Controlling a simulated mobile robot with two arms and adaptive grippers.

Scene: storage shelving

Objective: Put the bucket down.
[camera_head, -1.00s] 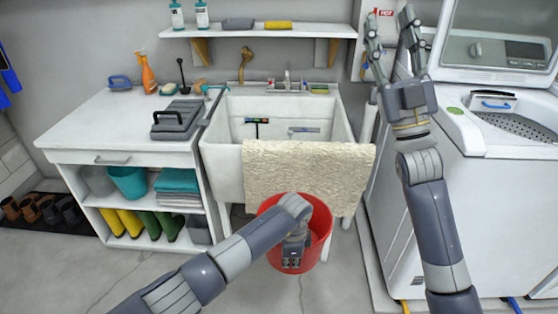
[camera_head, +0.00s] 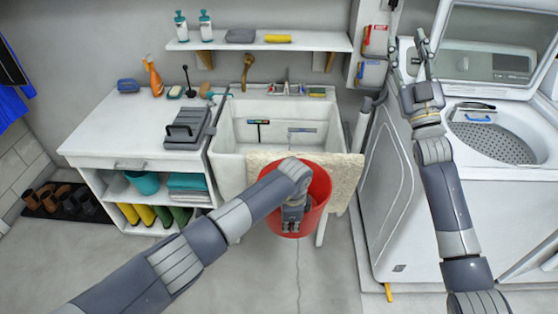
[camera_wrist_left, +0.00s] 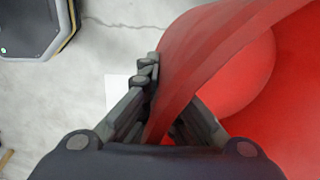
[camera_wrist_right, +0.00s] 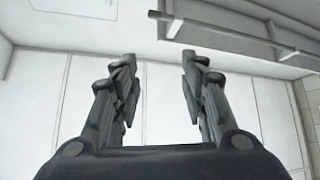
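The red bucket (camera_head: 314,205) is in front of the sink in the head view, upright or nearly so, with bare floor below it. My left gripper (camera_head: 292,216) is at the bucket's near side. In the left wrist view the bucket wall (camera_wrist_left: 215,50) runs between the fingers of the left gripper (camera_wrist_left: 165,105), which are shut on it, one finger outside and one inside. A round red shape shows inside the bucket. My right gripper (camera_head: 423,55) is raised in front of the washer, empty, its fingers apart; the right wrist view also shows it open (camera_wrist_right: 160,90).
A white sink (camera_head: 225,150) with a beige towel (camera_head: 345,172) stands behind the bucket. A white cabinet (camera_head: 90,150) is on the left and a top-loading washer (camera_head: 400,230) on the right. The grey floor (camera_head: 270,280) in front is clear.

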